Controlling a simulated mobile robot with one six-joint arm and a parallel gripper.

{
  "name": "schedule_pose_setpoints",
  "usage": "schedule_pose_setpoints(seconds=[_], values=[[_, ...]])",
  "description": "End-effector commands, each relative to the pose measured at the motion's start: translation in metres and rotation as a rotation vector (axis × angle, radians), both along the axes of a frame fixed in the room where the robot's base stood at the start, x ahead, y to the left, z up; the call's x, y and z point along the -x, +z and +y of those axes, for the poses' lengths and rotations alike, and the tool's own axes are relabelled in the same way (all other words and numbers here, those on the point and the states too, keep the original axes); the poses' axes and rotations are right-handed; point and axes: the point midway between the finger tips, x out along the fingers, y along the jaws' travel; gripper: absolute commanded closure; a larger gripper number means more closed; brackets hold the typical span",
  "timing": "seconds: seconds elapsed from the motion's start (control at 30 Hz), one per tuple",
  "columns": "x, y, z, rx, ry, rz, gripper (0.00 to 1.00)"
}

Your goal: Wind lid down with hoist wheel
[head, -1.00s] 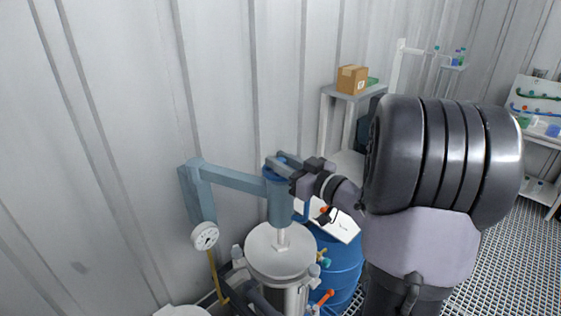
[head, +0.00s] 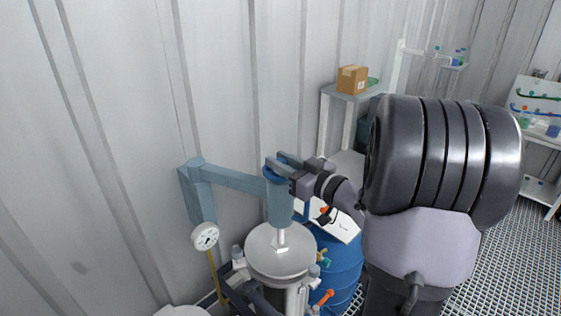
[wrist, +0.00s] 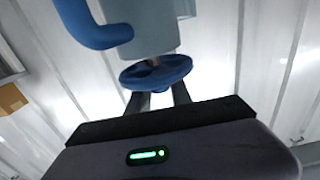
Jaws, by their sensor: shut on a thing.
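The hoist wheel (wrist: 157,72) is a blue handwheel on the end of the davit arm. In the wrist view it sits at the tips of my gripper (wrist: 158,95), whose two fingers are shut on it. In the head view my gripper (head: 279,165) reaches the hoist head (head: 280,205) from the right and hides most of the wheel. The round grey lid (head: 281,252) hangs from the hoist's rod over the vessel, level. Whether the lid touches the vessel's rim cannot be told.
A blue-grey davit arm (head: 232,180) runs from a post at left, with a pressure gauge (head: 205,236) below it. A blue drum (head: 345,268) stands right of the vessel. A box (head: 352,79) sits on a shelf behind. The corrugated wall is close behind the hoist.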

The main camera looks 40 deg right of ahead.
Motion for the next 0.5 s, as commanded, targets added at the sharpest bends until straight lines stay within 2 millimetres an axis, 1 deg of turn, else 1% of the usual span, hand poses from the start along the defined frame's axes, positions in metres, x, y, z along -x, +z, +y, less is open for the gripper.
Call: schedule_pose_setpoints(seconds=[0.33, 0.37, 0.43, 0.47, 0.5], values=[[0.0001, -0.0004, 0.0001, -0.001, 0.000, 0.001, 1.00], [0.0001, -0.0004, 0.0001, -0.001, 0.000, 0.001, 0.70], [0.0001, -0.0004, 0.0001, -0.001, 0.000, 0.001, 0.56], [0.0001, -0.0004, 0.0001, 0.000, 0.000, 0.001, 0.52], [0.0001, -0.0003, 0.0001, 0.000, 0.000, 0.001, 0.52]])
